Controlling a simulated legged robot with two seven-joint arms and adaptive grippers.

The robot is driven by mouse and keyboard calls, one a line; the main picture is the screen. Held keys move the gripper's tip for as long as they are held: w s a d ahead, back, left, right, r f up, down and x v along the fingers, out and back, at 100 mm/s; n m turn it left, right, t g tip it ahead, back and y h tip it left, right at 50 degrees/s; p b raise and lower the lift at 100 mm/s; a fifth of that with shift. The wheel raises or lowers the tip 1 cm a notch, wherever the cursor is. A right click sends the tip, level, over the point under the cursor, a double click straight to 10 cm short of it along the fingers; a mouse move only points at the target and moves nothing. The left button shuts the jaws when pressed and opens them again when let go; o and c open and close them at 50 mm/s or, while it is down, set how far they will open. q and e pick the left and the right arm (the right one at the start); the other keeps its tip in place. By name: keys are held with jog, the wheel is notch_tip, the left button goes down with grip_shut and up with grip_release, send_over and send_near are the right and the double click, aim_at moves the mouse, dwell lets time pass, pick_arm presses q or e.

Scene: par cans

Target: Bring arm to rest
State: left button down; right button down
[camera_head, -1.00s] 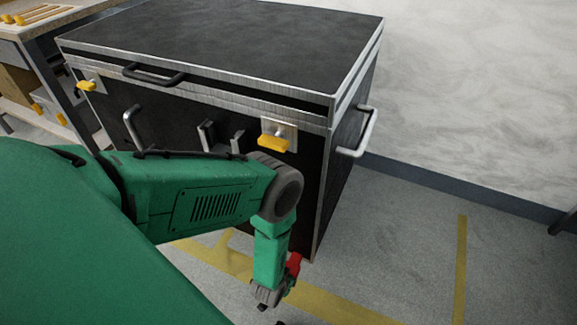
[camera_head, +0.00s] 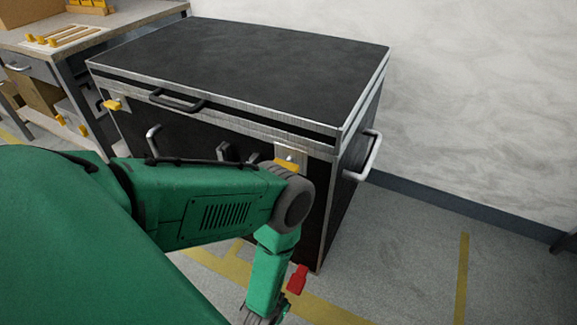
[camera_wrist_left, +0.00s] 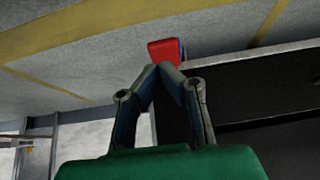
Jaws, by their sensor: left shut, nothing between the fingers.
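My green left arm comes in from the left in the head view and bends down at its grey joint, in front of the black case (camera_head: 260,70). My left gripper (camera_head: 262,320) is at the bottom edge of that view, mostly cut off. In the left wrist view my left gripper (camera_wrist_left: 166,70) has its fingertips together, with nothing between them. A red piece (camera_head: 297,279) shows beside the forearm, low near the case's corner. It also shows in the wrist view (camera_wrist_left: 165,50), just beyond the fingertips; contact cannot be told. My right gripper is not in view.
The case has a silver side handle (camera_head: 371,160), a black front handle (camera_head: 177,99) and yellow latches (camera_head: 287,165). A workbench (camera_head: 130,20) stands at the left. Grey floor (camera_head: 410,240) with yellow lines is open at the right, before a pale wall (camera_head: 480,90).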

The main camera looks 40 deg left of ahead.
pick_arm(q)
jog(key=shift+s+d+r, duration=0.1)
jog(key=shift+s+r, duration=0.1)
jog(key=shift+s, duration=0.25)
jog(key=shift+s+d+r, duration=0.1)
jog(key=shift+s+r, duration=0.1)
jog(key=shift+s, duration=0.2)
jog(key=shift+r, duration=0.1)
jog(key=s+a+r+m+g+p, duration=0.1)
jog(key=s+r+p, duration=0.3)
jog(key=r, duration=1.2)
jog(key=s+a+r+m+g+h+p, duration=0.1)
jog(key=s+r+g+p, duration=0.3)
jog(key=r, duration=1.3)
jog(key=shift+a+r+m+g+h, duration=0.15)
jog(key=shift+a+m+g+h, duration=0.2)
jog(key=shift+m, duration=0.25)
jog(key=shift+a, duration=0.1)
